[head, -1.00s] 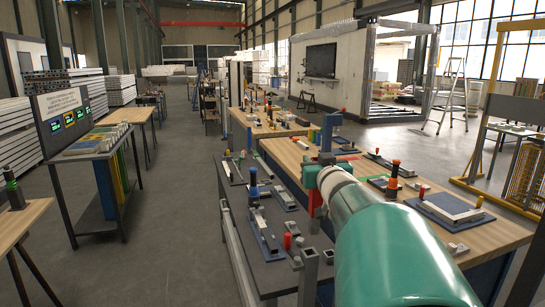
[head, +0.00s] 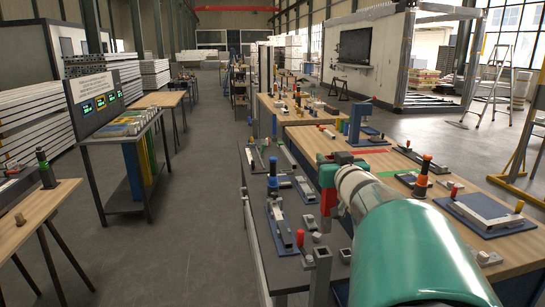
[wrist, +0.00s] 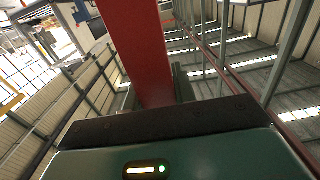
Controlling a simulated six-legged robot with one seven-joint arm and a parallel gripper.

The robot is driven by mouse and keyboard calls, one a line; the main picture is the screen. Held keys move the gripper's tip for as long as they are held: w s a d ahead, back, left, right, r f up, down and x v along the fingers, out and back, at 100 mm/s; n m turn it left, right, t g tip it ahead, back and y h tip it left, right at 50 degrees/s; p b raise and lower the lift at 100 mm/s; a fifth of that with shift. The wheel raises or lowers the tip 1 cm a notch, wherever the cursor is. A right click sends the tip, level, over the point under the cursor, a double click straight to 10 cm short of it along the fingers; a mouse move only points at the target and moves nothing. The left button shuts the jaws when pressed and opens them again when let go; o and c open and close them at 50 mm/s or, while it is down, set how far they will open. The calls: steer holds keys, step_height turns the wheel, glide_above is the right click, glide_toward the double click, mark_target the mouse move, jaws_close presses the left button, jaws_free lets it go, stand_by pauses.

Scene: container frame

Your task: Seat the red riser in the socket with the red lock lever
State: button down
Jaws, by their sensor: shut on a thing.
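My gripper (head: 328,188) is shut on the red riser (head: 329,203), above the dark front bench. In the wrist view the riser (wrist: 138,50) is a long red bar running up from the jaws. A grey upright socket-like post (head: 320,268) stands at the bench's near edge, below and apart from the riser. A small red part (head: 300,238) shows beside it. I cannot tell whether that is the red lock lever.
The dark bench (head: 262,215) carries several blue-based fixtures (head: 280,225) to the left of my gripper. A wooden bench (head: 480,185) to the right holds an orange-and-black tool (head: 423,177) and a blue plate (head: 455,218).

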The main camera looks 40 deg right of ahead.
mark_target(329, 196)
steer(key=shift+a+f, duration=0.1)
steer(key=shift+f, duration=2.8)
step_height(329, 196, down, 7)
stand_by(2.5)
steer(key=c, duration=1.1)
jaws_free()
steer(key=shift+f, duration=0.1)
steer(key=shift+o, duration=0.2)
